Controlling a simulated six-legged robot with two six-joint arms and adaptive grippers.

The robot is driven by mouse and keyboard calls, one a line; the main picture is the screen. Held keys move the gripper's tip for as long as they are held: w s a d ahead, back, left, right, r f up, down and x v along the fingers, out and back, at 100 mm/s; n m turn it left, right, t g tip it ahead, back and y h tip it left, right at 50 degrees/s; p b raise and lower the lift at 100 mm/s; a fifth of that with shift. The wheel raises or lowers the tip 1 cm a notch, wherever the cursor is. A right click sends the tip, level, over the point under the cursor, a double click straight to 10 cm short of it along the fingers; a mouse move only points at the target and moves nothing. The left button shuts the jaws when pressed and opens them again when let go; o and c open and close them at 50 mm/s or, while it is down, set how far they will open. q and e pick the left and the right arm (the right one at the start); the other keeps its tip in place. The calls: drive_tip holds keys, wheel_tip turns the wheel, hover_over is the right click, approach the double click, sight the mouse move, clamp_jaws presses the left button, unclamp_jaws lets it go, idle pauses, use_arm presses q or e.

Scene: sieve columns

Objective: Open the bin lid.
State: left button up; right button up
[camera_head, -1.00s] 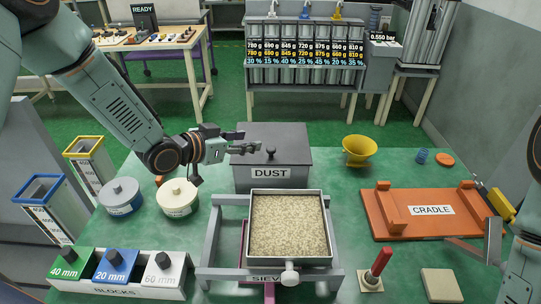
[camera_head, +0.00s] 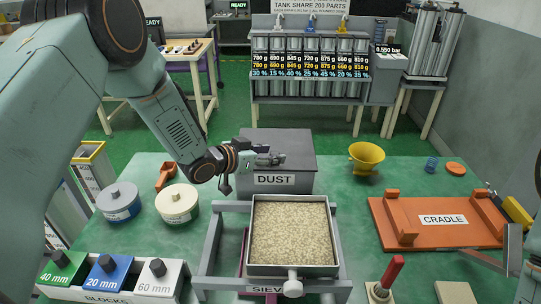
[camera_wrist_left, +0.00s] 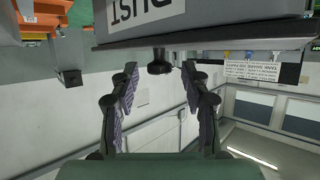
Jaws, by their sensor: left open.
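The grey dust bin (camera_head: 296,181), marked DUST, stands at the back middle of the green table with its flat dark lid (camera_head: 290,140) closed. My left gripper (camera_head: 268,158) reaches over the lid from the left and hides the knob in the head view. In the left wrist view, turned upside down, the lid's black knob (camera_wrist_left: 159,66) shows between the tips of my open left gripper (camera_wrist_left: 161,78). The fingers stand apart on either side, with no clear contact. The bin's front (camera_wrist_left: 190,15) fills the top of that view. My right gripper is not in view.
The sieve tray (camera_head: 292,235) of grains stands in front of the bin. Two round tins, white (camera_head: 177,205) and grey (camera_head: 118,203), are left of it. A yellow funnel (camera_head: 366,157) and the orange cradle (camera_head: 440,220) are on the right.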

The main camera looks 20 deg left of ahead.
use_arm(q)
drive_tip(key=shift+w+f, duration=0.15)
drive_tip(key=shift+w, duration=0.05)
drive_tip(key=shift+s, duration=0.15)
drive_tip(key=shift+d+r, duration=0.15)
drive_tip(key=shift+r, duration=0.05)
drive_tip(key=shift+c, duration=0.4)
drive_tip(key=shift+f, duration=0.15)
drive_tip(key=c, duration=0.5)
clamp_jaws()
